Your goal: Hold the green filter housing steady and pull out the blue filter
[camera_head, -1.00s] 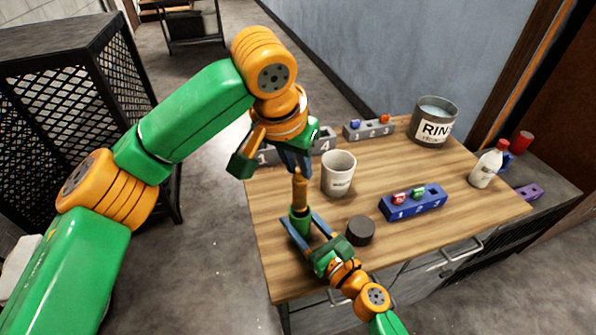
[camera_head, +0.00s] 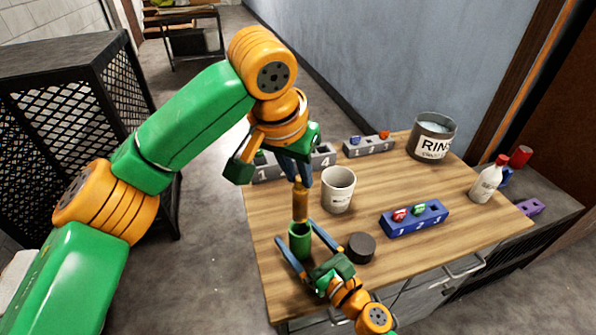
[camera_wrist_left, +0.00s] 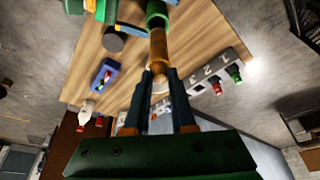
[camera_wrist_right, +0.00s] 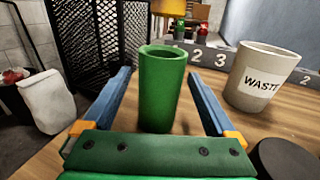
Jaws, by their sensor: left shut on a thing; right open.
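The filter (camera_head: 301,203) looks orange-brown here, not blue. My left gripper (camera_head: 300,178) is shut on its upper part and holds it upright above the housing; the left wrist view also shows the filter (camera_wrist_left: 158,52). The green housing (camera_head: 300,243) stands upright on the table as an open-topped cylinder. In the right wrist view the housing (camera_wrist_right: 162,92) shows its open rim, with the filter's lower end (camera_wrist_right: 168,8) above and clear of it. My right gripper (camera_head: 294,232) is open, its blue fingers on either side of the housing with gaps.
A white WASTE cup (camera_head: 338,190) stands just behind the housing and a dark disc (camera_head: 360,248) to its right. A blue numbered rack (camera_head: 415,219), grey numbered racks (camera_head: 370,145), a RINSE bucket (camera_head: 432,138) and a red-capped bottle (camera_head: 487,180) stand farther off.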

